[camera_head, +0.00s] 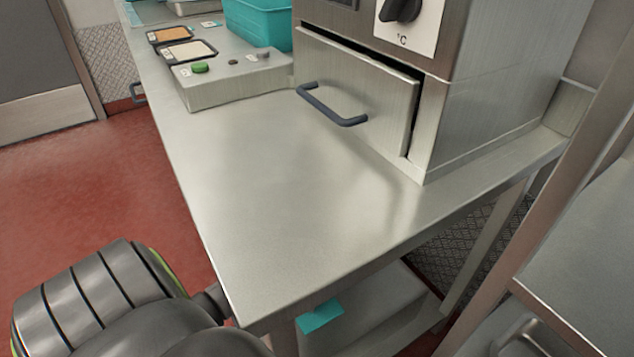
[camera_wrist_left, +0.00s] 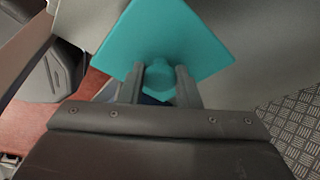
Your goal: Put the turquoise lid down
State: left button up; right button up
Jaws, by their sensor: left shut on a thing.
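The turquoise lid (camera_wrist_left: 165,30) is a flat square plate with a round knob. My left gripper (camera_wrist_left: 160,70) is shut on the knob, one finger on each side, in the left wrist view. In the head view a small turquoise piece (camera_head: 320,316), which looks like the lid, shows below the table's front edge, beside a table leg and over the lower shelf. My left arm comes in at the bottom left there, and its gripper is hidden by the table. Whether the lid touches the shelf cannot be told. My right gripper is not in view.
The steel table (camera_head: 260,210) has a wide clear top. On it stand a steel oven-like unit (camera_head: 490,90) with a dark-handled front, a button box (camera_head: 225,85), a turquoise bin (camera_head: 262,25) and small trays (camera_head: 187,52).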

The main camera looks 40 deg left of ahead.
pick_arm(q)
notch_tip(320, 180, down, 2)
jog(key=shift+f, duration=0.1)
notch_tip(320, 180, down, 3)
jog(key=shift+r+b, duration=0.1)
jog(key=shift+b, duration=0.7)
jog(key=shift+f, duration=0.35)
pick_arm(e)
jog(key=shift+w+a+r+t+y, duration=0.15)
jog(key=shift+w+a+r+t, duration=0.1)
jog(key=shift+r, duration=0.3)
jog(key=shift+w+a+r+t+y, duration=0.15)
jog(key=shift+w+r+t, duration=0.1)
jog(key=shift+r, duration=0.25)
pick_arm(q)
jog(key=shift+f, duration=0.15)
jog(key=o, duration=0.9)
jog(key=shift+o, duration=0.3)
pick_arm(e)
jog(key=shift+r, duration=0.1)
